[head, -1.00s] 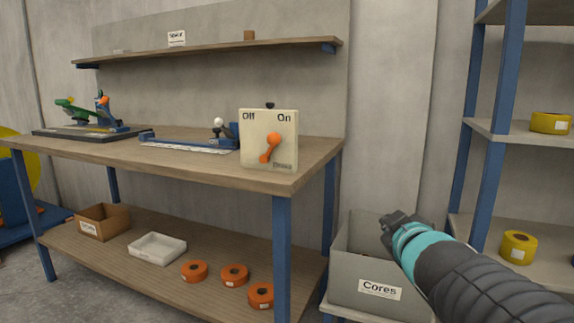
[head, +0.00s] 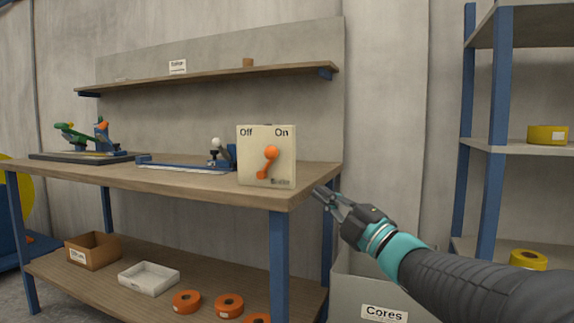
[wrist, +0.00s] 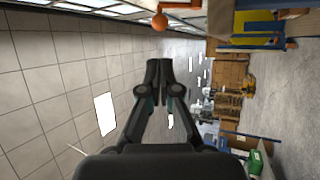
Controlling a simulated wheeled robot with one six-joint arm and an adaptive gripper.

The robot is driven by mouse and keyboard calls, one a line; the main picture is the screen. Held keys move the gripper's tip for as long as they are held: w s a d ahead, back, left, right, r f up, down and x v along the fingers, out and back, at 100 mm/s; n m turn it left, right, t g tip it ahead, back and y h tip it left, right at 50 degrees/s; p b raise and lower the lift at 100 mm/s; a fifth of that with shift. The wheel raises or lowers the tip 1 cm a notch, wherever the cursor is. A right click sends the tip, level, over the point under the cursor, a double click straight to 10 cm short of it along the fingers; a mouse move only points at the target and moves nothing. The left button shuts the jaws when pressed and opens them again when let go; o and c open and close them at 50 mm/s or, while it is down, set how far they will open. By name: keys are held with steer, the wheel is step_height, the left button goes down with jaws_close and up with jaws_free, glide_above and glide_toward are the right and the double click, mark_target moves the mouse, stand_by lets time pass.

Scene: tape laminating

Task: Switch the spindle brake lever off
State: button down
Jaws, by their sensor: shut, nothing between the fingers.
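The spindle brake panel (head: 251,172) is a cream plate at the right front of the workbench, marked Off at upper left and On at upper right. Its orange lever (head: 266,164) slants, with the round knob at the upper right, on the On side, and the thin end at lower left. The orange knob also shows at the top of the wrist view (wrist: 160,22). My gripper (head: 317,192) is shut and empty, right of the panel and lower than the knob, apart from it. In the wrist view the closed fingers (wrist: 158,66) point up the picture, below the knob.
The workbench (head: 190,185) has its front right corner close to my gripper. A grey Cores bin (head: 372,290) stands below my arm. A blue-post rack (head: 490,180) with yellow rolls stands at right.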

mark_target(275, 156)
steer(key=p+x, duration=0.1)
steer(key=x, duration=1.3)
